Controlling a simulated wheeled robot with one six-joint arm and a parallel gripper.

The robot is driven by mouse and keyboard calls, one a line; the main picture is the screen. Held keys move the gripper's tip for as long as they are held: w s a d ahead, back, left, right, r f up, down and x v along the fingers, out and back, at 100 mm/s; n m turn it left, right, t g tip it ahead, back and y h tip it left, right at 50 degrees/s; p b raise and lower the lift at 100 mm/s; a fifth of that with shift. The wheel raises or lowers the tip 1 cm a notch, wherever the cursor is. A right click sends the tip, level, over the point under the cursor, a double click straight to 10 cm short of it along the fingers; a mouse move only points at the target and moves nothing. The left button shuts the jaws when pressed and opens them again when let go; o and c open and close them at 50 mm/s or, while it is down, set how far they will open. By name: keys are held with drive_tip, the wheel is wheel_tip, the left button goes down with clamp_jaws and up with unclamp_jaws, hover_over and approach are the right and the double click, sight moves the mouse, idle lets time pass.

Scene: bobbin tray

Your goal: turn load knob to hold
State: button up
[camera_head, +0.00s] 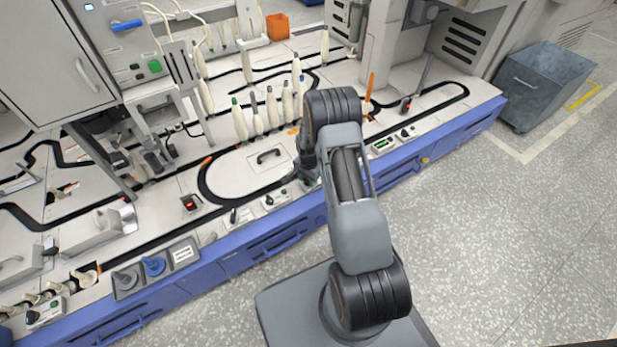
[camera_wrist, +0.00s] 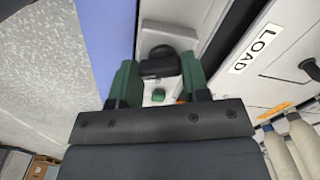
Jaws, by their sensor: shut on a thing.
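The load knob (camera_wrist: 160,62) is a black knob on a light panel, seen in the wrist view just beside the LOAD label (camera_wrist: 254,48). My gripper (camera_wrist: 158,80) has its two green fingers on either side of the knob and is shut on it. Part of the knob is hidden by the fingers, and I cannot read its setting. A green button (camera_wrist: 158,95) shows on the same panel between the fingers.
The machine's blue front edge (camera_head: 262,248) runs along the near side. Several bobbins (camera_head: 258,120) stand upright behind my arm, and some also show in the wrist view (camera_wrist: 300,140). A grey bin (camera_head: 543,84) stands at the right. The floor (camera_head: 490,240) at right is clear.

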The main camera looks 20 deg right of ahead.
drive_tip(key=shift+m, duration=2.2)
drive_tip(key=shift+p, duration=0.3)
drive_tip(key=o, duration=0.9)
wheel_tip(320, 180, up, 14)
drive_tip(key=p, duration=0.4)
drive_tip(key=shift+p, duration=0.35)
